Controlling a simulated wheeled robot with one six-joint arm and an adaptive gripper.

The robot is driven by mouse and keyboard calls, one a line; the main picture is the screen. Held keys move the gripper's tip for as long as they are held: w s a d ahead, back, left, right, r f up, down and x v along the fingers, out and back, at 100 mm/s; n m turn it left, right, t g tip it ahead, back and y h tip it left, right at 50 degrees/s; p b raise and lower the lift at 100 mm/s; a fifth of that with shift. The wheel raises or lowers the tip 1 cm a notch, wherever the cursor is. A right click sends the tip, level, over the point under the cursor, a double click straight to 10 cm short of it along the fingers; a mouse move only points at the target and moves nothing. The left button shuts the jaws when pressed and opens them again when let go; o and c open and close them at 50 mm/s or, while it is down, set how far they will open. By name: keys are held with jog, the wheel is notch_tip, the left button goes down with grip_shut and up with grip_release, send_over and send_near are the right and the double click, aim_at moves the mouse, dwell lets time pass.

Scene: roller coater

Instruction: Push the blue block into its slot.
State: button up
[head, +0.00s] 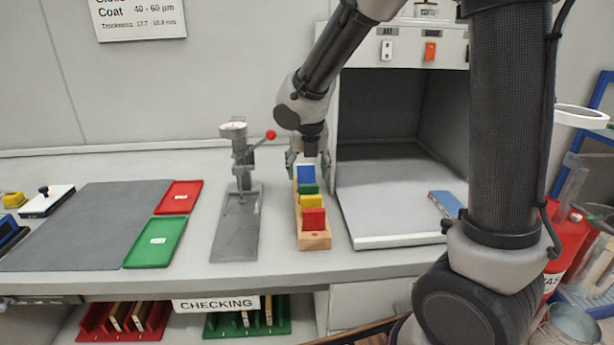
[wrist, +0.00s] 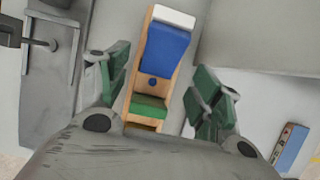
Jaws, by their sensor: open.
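The blue block (head: 306,175) is at the far end of a narrow wooden rack (head: 316,241). Green (head: 308,189), yellow (head: 311,202) and red (head: 314,218) blocks stand in the rack nearer the front. My gripper (head: 307,158) is over the far end of the rack, pointing down. In the wrist view my gripper (wrist: 159,72) is open, with green-padded fingers on either side of the rack and a gap to it.
A grey press with a red knob (head: 240,165) stands close left of the rack. An open grey booth (head: 385,195) is close on the right, with a blue-topped piece (head: 446,203) inside. Red (head: 179,197) and green (head: 155,242) trays lie further left.

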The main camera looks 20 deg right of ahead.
jog(key=v, duration=0.6)
jog(key=shift+r, duration=0.4)
jog(key=shift+o, duration=0.5)
jog(key=shift+s+r, duration=0.25)
jog(key=shift+r, duration=0.05)
jog(key=f+m, duration=0.1)
jog(key=m, duration=0.1)
jog(key=d+f+m+y, duration=0.1)
jog(key=m, duration=0.1)
jog(key=s+f+m+g+y, duration=0.1)
jog(key=shift+s+d+f+m, duration=0.15)
jog(key=shift+d+f+m, duration=0.1)
jog(key=shift+d+m, duration=0.15)
jog(key=w+a+m+t+y, duration=0.1)
jog(key=a+m+t+y, duration=0.15)
jog(key=m, duration=0.25)
jog(key=r+m+t+h, duration=0.1)
jog(key=m+t+h, duration=0.25)
jog(key=m, duration=1.45)
send_over(307, 177)
jog(key=f+m+g, duration=0.1)
jog(key=f+m, duration=0.2)
jog(key=f, duration=0.1)
jog(key=f+m+g+h, duration=0.1)
jog(key=f+m+g, duration=0.1)
jog(key=f+m, duration=0.2)
jog(key=shift+s+a+f, duration=0.1)
jog(key=shift+s+f, duration=0.1)
jog(key=c, duration=1.2)
